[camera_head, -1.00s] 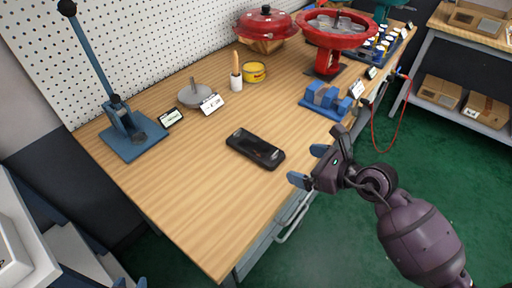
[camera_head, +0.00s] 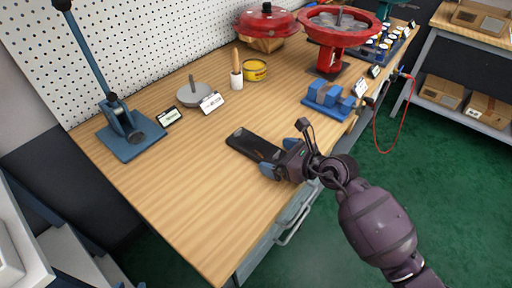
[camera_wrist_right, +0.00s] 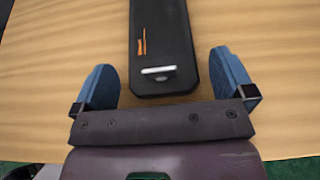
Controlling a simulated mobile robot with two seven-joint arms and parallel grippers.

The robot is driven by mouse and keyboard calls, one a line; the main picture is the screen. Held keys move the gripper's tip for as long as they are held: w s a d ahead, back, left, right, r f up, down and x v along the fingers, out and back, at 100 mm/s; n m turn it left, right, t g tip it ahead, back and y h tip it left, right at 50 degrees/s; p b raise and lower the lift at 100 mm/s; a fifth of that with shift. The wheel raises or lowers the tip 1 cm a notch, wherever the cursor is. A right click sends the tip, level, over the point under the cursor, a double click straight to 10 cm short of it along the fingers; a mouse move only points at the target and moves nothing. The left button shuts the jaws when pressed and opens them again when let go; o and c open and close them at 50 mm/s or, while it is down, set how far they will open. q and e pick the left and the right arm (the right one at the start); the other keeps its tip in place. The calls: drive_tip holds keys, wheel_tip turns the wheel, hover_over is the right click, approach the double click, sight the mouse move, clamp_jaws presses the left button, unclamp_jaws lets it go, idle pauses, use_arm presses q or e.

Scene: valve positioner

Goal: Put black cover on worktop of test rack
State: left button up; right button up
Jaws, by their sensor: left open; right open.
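The black cover (camera_head: 255,144), a flat dark oblong case, lies on the wooden worktop (camera_head: 190,215) near its front edge. My right gripper (camera_head: 285,148) is open, its blue fingers at the near end of the cover. In the right wrist view the cover (camera_wrist_right: 160,45) lies ahead, its near end with a pale slot between the open fingers of my right gripper (camera_wrist_right: 165,78). Gaps show on both sides, so the fingers do not grip it. Only a blue tip of my left gripper (camera_head: 141,285) shows at the bottom edge; the rest is out of view.
A blue lever press (camera_head: 130,140) stands at the left. A grey disc (camera_head: 193,95), a yellow tin (camera_head: 255,70) and a blue block fixture (camera_head: 327,97) stand behind the cover. A red handwheel (camera_head: 338,28) is at the back right. The worktop's front left is clear.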

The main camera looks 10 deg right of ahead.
drive_tip(key=c, duration=1.1)
drive_tip(key=shift+r, duration=0.15)
